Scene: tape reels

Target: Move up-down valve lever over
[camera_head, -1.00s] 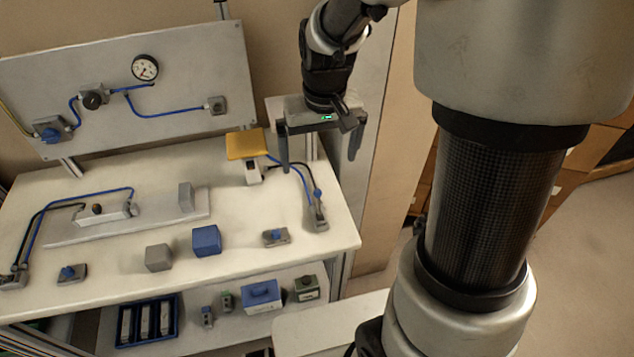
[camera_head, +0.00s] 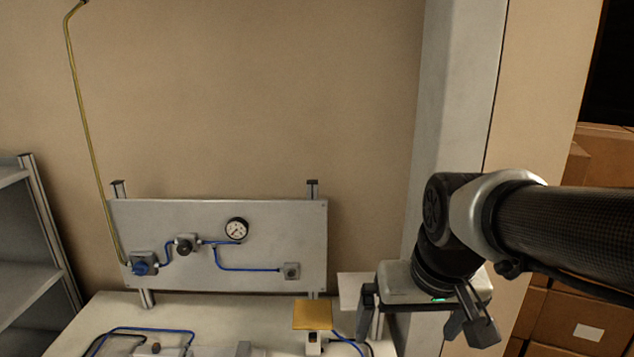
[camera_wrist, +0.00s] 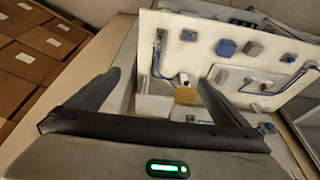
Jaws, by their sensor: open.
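On the bench below, a yellow plate (camera_head: 312,315) sits over a small white unit (camera_head: 313,344). I cannot tell which of these, if any, is the up-down valve lever. My gripper (camera_head: 420,322) is open and empty, right of the yellow plate. In the wrist view, my gripper (camera_wrist: 160,82) has its fingers wide apart, with the yellow plate (camera_wrist: 186,96) near the right finger.
A round gauge (camera_head: 236,230) and blue tubes are on the panel. A yellow hose (camera_head: 88,130) runs up the wall. A grey shelf (camera_head: 30,265) stands at left, cardboard boxes (camera_head: 560,325) at right. The bench front is cut off in the head view; several small units on it show in the wrist view.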

